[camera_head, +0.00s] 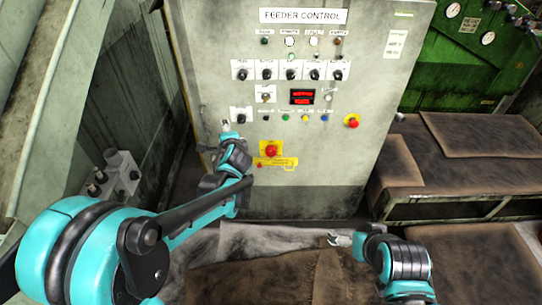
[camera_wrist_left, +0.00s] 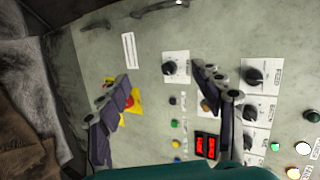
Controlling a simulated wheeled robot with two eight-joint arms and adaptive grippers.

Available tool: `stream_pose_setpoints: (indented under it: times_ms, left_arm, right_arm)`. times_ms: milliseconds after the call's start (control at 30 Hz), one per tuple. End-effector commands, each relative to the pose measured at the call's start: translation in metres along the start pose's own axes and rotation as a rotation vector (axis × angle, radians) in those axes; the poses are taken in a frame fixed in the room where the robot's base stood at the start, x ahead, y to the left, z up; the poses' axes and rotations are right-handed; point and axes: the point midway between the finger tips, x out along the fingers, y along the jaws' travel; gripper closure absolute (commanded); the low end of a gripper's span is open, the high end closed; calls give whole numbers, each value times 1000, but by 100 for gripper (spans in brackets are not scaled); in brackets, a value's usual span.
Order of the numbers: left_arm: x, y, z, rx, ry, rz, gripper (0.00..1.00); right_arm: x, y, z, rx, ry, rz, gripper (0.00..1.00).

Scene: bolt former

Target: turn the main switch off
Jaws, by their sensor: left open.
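The grey panel headed FEEDER CONTROL (camera_head: 303,16) faces me. Low on it is a red switch on a yellow plate (camera_head: 271,149), which looks like the main switch; its label is unreadable. In the left wrist view, the red and yellow switch (camera_wrist_left: 134,101) is partly covered by one finger. My left gripper (camera_head: 226,128) is open in front of the panel, left of this switch, with nothing between its fingers. A black knob (camera_wrist_left: 172,68) shows between the fingers. My right gripper (camera_head: 340,239) is low, over the brown mats; its finger opening is too small to tell.
A red mushroom button (camera_head: 352,121) sits at the panel's right edge. Rows of black knobs (camera_head: 291,74), lamps and a red display (camera_head: 302,96) are above. A bench with brown mats (camera_head: 470,135) stands right; a grey box (camera_head: 118,174) with posts is left.

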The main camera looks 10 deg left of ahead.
Motion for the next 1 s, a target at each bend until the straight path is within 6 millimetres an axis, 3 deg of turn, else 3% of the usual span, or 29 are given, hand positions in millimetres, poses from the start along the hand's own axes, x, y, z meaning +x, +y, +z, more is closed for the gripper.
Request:
stream_pose_setpoints:
  times_ms: [33,100,267,367,500,700,800,900,1000]
  left_arm:
    - [22,3,-13,93,2,-36,34]
    - [48,7,-30,239,0,-92,34]
    - [102,30,-70,573,-16,-217,34]
    - [130,55,-96,785,-34,-296,34]
    - [161,103,-129,1078,-69,-403,34]
    - [183,173,-161,1416,-128,-525,34]
    - [187,195,-168,1515,-150,-560,34]
    - [189,206,-172,1566,-162,-578,34]
    - [194,205,-174,1582,-167,-582,34]
  right_arm:
    - [3,0,2,0,0,0,0]
    - [5,0,3,0,0,0,0]
    - [9,0,7,0,0,0,0]
    - [12,0,9,0,0,0,0]
    - [16,0,11,0,0,0,0]
    - [20,0,14,0,0,0,0]
    - [21,0,15,0,0,0,0]
    - [20,0,14,0,0,0,0]
    - [16,0,11,0,0,0,0]
